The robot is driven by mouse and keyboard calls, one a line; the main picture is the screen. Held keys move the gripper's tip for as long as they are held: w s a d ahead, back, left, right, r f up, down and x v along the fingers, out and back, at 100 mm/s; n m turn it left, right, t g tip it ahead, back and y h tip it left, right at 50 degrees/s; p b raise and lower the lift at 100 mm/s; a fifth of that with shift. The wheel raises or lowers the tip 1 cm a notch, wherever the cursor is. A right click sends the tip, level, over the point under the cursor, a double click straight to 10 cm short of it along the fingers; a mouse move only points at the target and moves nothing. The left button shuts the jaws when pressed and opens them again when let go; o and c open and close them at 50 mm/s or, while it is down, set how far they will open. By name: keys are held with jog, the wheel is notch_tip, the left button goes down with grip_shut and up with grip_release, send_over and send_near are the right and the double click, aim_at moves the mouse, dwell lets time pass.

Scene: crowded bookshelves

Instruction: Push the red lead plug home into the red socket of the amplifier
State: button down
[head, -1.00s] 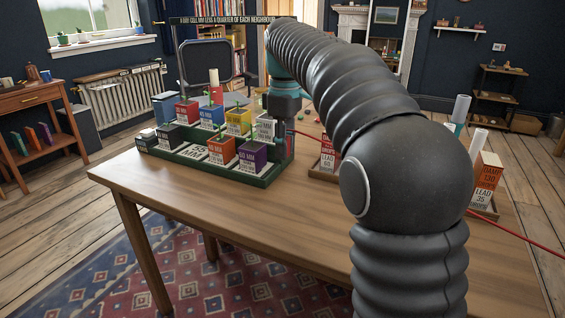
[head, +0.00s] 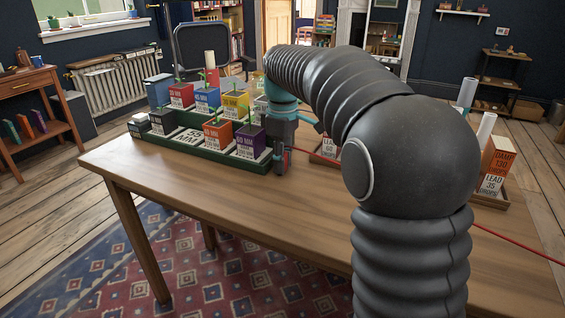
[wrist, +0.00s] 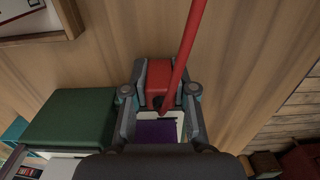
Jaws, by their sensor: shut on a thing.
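My gripper (head: 282,162) is shut on the red plug (wrist: 159,80), a red block between the two fingers in the wrist view (wrist: 160,102). The red lead (wrist: 184,55) crosses over the plug in that view. In the head view the lead (head: 500,236) runs off to the right across the table. My gripper hangs low at the right end of a green tray, beside a purple box (head: 251,140). In the wrist view a purple surface with a pale border (wrist: 155,131) shows between the fingers. I cannot make out an amplifier or a red socket in either view.
The green tray (head: 215,153) carries several labelled coloured boxes with green stems. Other labelled boxes, one orange (head: 497,158), stand on the table at right, partly behind my arm. The table's (head: 205,190) front left is bare.

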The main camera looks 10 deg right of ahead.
jog(key=shift+f, duration=0.2)
jog(key=c, duration=0.9)
grip_release()
jog(key=shift+c, duration=0.2)
